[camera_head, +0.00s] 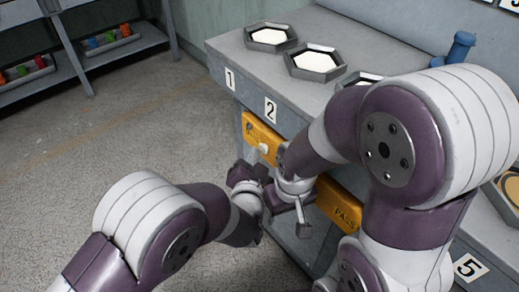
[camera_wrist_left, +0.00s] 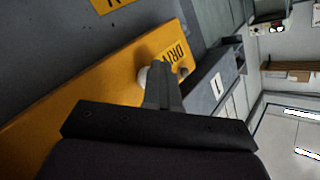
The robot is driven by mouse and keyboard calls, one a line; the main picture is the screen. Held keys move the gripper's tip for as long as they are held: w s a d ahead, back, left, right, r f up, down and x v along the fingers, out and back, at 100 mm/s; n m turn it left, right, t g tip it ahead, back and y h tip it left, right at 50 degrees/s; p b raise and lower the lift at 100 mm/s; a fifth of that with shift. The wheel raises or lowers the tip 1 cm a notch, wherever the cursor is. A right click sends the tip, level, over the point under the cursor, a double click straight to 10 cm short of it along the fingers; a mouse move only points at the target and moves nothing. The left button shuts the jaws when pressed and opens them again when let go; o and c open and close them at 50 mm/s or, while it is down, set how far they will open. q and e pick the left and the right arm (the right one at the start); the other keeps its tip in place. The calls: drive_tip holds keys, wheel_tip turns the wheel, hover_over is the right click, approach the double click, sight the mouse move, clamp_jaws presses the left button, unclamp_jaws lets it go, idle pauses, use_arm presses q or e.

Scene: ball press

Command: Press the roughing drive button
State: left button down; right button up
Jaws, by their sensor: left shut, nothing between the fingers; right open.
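An orange panel labelled for the drive (camera_head: 258,130) is on the front of the grey bench, below number 2. A round white button (camera_head: 264,148) sticks out of it. In the left wrist view the label reads "DRIV" (camera_wrist_left: 175,54), and the white button (camera_wrist_left: 143,77) is partly hidden behind my fingers. My left gripper (camera_head: 253,157) is shut and empty, with its tips right in front of the button; I cannot tell whether they touch it. The tips also show in the left wrist view (camera_wrist_left: 160,88). My right gripper (camera_head: 301,218) is open, lower and to the right.
A second orange panel marked "PASS" (camera_head: 343,210) is to the right, partly behind my right arm. Hexagonal trays (camera_head: 314,74) stand on the bench top, with a blue part (camera_head: 460,48) behind. A shelf with coloured pieces (camera_head: 118,52) is at left. The floor at left is clear.

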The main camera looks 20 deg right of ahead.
use_arm(q)
drive_tip(key=shift+s+d+r+p, duration=0.15)
drive_tip(key=shift+s+r+p, duration=0.15)
drive_tip(key=shift+r, duration=0.15)
drive_tip(key=s+a+p, duration=0.1)
drive_tip(key=s+a, duration=0.1)
drive_tip(key=a, duration=0.4)
drive_tip(key=shift+f, duration=0.2)
drive_tip(key=shift+w, duration=0.1)
